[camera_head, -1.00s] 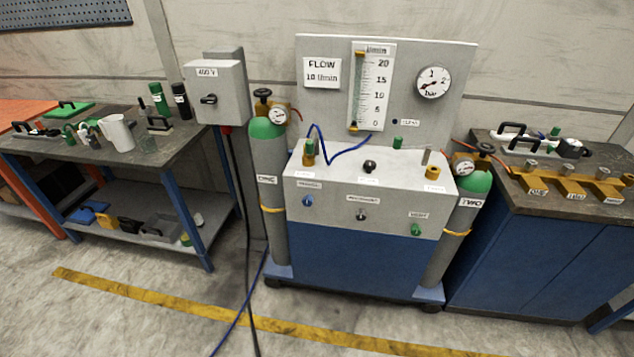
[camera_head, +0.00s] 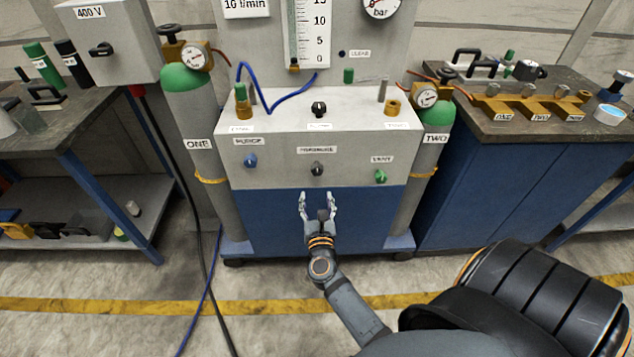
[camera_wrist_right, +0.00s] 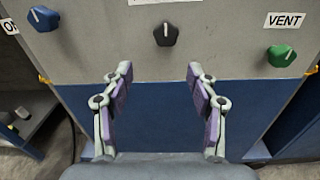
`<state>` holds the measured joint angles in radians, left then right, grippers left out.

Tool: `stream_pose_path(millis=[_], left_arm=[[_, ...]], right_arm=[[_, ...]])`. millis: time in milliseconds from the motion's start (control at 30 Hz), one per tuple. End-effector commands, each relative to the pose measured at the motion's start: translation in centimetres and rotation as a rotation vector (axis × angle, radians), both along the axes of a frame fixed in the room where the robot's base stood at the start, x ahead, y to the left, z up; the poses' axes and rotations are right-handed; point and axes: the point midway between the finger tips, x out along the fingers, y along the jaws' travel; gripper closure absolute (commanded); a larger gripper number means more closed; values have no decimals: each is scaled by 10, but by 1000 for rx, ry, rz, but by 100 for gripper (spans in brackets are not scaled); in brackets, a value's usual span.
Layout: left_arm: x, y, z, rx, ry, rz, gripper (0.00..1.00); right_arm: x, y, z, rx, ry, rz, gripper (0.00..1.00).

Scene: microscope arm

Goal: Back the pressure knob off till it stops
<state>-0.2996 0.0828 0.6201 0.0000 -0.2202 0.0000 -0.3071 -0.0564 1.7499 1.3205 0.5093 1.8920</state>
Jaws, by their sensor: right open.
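The pressure knob (camera_head: 317,169) is a dark knob in the middle of the grey front panel, under a white label that reads like PRESSURE. In the right wrist view the knob (camera_wrist_right: 165,34) shows a white pointer line standing about upright. My right gripper (camera_head: 318,198) is open and empty, just below the knob in the head view and in front of the blue lower panel. In the right wrist view its fingertips (camera_wrist_right: 152,75) are spread wide, with the knob beyond and above the gap, apart from them. My left gripper is not in view.
A blue purge knob (camera_head: 250,160) sits to the left and a green vent knob (camera_head: 381,176) to the right. A black knob (camera_head: 319,108) is on the sloping top. Gas cylinders (camera_head: 197,125) (camera_head: 431,133) flank the cabinet. A blue hose (camera_head: 270,108) loops above.

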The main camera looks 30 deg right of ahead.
Motion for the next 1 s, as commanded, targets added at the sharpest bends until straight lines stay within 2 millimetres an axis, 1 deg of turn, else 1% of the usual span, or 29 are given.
stream_pose_path(millis=[33, 100, 267, 367, 600, 700, 833, 1000], left_arm=[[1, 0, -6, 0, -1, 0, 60], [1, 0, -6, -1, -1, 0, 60], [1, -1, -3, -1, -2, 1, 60], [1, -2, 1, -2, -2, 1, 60], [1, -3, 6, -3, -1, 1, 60], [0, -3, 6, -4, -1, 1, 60], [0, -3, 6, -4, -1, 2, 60], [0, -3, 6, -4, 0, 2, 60]], right_arm=[[-1, -4, 6, 71, -53, -24, 41], [-2, -7, 13, 131, -96, -42, 41], [2, -10, 17, 147, -107, -45, 41], [14, -17, 19, 142, -107, -42, 41], [59, -44, 18, 140, -105, -41, 41], [73, -53, 17, 139, -104, -42, 41], [84, -60, 16, 142, -104, -42, 41], [88, -62, 16, 142, -103, -42, 41]])
